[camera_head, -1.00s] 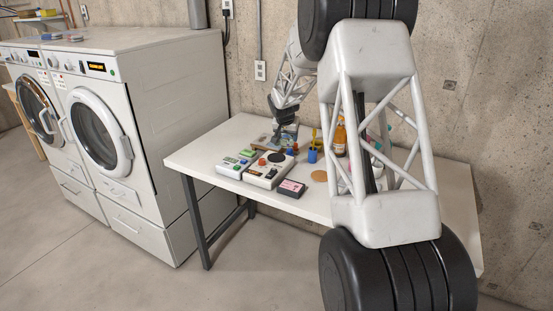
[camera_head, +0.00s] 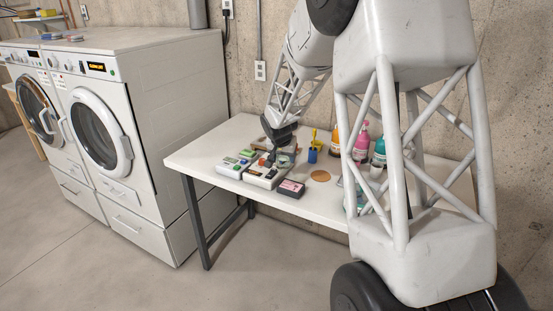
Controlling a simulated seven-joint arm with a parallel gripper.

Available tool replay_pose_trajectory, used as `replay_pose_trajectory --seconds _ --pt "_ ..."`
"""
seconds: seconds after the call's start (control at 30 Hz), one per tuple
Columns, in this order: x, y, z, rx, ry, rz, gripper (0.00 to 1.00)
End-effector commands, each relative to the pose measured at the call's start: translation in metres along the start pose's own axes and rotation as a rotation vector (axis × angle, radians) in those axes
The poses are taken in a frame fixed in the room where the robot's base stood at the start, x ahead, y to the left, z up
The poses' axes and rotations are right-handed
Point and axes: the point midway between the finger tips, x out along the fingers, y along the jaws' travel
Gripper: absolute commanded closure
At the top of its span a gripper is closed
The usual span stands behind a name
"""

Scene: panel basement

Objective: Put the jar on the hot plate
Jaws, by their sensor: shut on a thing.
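The hot plate (camera_head: 262,179) looks to be the larger white device on the table, with a dark panel at its front. My dark gripper (camera_head: 278,156) points down over its back part and hides most of its round top. The gripper is shut on the jar (camera_head: 287,159), a small, greyish, glassy shape between and beside the fingers. The jar is right over the round top or very close to it. Whether its base touches the plate I cannot tell at this size.
A white device with green parts (camera_head: 236,163) stands close on the left. A dark box with a pink label (camera_head: 291,188) lies in front. A round brown coaster (camera_head: 320,176), a blue cup (camera_head: 312,155) and several bottles stand right. My arm hides the table's right part.

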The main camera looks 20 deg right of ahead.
Motion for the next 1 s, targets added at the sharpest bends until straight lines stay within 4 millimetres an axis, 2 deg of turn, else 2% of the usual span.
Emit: replay_pose_trajectory --seconds 0.47,0.67,1.0 --pt "0.002 -0.002 -0.003 0.000 0.000 0.000 0.68" --pt "0.008 -0.008 -0.015 -0.001 -0.001 0.001 0.68" --pt "0.025 -0.023 -0.045 0.000 0.000 0.000 0.68"
